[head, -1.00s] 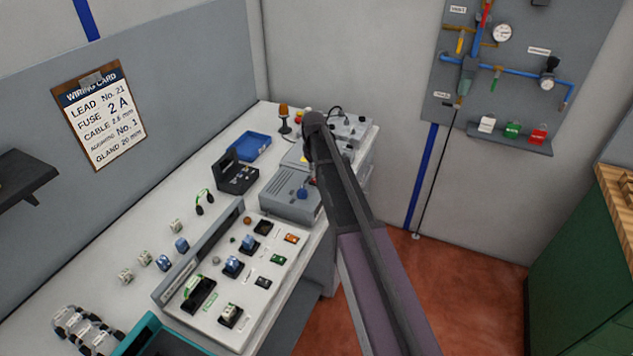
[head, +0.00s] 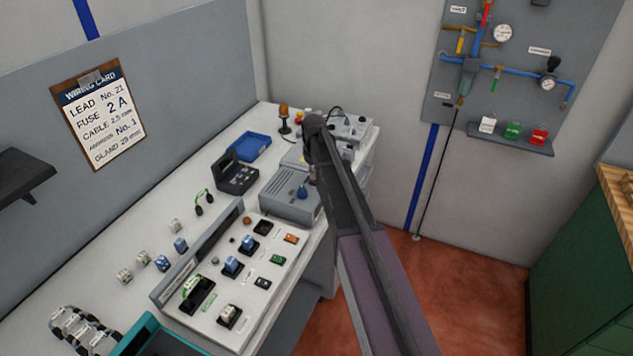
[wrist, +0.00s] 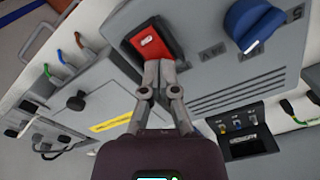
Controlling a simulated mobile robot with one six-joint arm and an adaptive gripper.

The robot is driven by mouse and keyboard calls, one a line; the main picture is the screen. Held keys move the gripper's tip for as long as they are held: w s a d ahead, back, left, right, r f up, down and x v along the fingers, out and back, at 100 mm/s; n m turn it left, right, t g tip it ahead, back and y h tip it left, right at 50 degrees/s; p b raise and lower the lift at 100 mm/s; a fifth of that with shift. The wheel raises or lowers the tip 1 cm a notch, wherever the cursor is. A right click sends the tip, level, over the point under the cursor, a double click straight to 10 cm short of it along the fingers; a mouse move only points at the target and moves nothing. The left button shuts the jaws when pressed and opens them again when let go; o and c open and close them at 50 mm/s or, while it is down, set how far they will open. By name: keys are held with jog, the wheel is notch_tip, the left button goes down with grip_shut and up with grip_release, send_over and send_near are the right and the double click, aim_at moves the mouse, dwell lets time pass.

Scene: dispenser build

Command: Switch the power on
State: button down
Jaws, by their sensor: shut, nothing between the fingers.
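A red rocker switch (wrist: 150,42) with a white mark sits in a dark frame on a grey box (wrist: 205,75) in the wrist view. My gripper (wrist: 158,66) is shut and empty. Its fingertips are at the lower edge of the red switch and seem to touch it. Whether the switch is pressed over is unclear. A blue knob (wrist: 255,25) is on the same box, to the right. In the head view the grey box (head: 285,203) stands on the bench, and my arm hides the switch and fingertips.
A panel (head: 200,325) with several modules lies nearer on the bench. A black case (head: 236,178), blue tray (head: 250,146) and amber lamp (head: 284,112) stand behind it. Another grey unit with a yellow strip (wrist: 112,122) is left of the box in the wrist view.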

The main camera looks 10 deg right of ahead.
jog(key=shift+f+b, duration=0.35)
dwell(0.3)
jog(key=shift+r, duration=0.15)
jog(key=shift+r+p, duration=3.4)
jog(key=shift+p, duration=0.15)
jog(key=s+f+m+b, duration=0.3)
jog(key=s+m, duration=0.1)
jog(key=s, duration=2.5)
jog(key=shift+s+a+m, duration=0.15)
jog(key=shift+m, duration=0.25)
